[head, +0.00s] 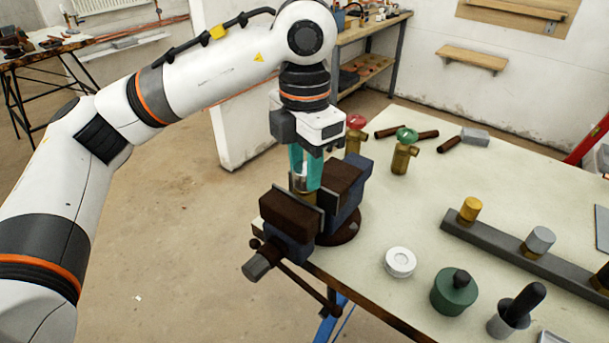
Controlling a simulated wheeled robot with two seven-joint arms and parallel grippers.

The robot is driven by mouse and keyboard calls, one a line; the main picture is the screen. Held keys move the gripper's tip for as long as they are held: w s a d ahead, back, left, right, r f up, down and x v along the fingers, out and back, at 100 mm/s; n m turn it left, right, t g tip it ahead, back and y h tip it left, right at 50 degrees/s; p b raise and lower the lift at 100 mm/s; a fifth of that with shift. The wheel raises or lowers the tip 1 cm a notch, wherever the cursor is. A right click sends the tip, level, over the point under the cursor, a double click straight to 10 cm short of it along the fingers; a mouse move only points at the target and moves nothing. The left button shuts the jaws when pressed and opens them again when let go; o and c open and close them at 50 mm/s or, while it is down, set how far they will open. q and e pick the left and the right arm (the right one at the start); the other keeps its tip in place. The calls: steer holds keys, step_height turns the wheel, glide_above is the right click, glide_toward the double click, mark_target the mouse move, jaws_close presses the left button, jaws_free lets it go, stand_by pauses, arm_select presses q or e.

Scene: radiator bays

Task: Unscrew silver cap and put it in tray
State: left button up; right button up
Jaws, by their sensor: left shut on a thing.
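My left gripper (305,182) has teal fingers and points down over the vise (290,218) at the table's left corner. It is shut on a small silvery cap, mostly hidden by the fingers, above a brass body (302,186) between the vise jaws. I cannot tell whether the cap is still threaded on. Another silver cap (540,240) stands on a dark rail at the right, beside a brass-coloured cap (470,208). No tray can be made out for certain; a grey flat edge (602,228) shows at the right border. My right gripper is out of view.
On the table (400,210) are a brass valve with a green handwheel (402,155), one with a red handwheel (355,135), dark rods, a white round dish (400,262), a green pot (454,292) and a grey cup with a dark handle (510,315). The table's middle is clear.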

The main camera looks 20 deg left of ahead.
arm_select(q)
steer(key=n, duration=0.4)
steer(key=shift+a+f+n+b, duration=0.25)
steer(key=shift+a+n+b, duration=0.05)
steer(key=shift+n, duration=0.1)
steer(key=o, duration=0.8)
steer(key=shift+o, duration=0.8)
steer(key=shift+s+a, duration=0.25)
steer(key=shift+a, duration=0.15)
steer(key=shift+d, duration=0.15)
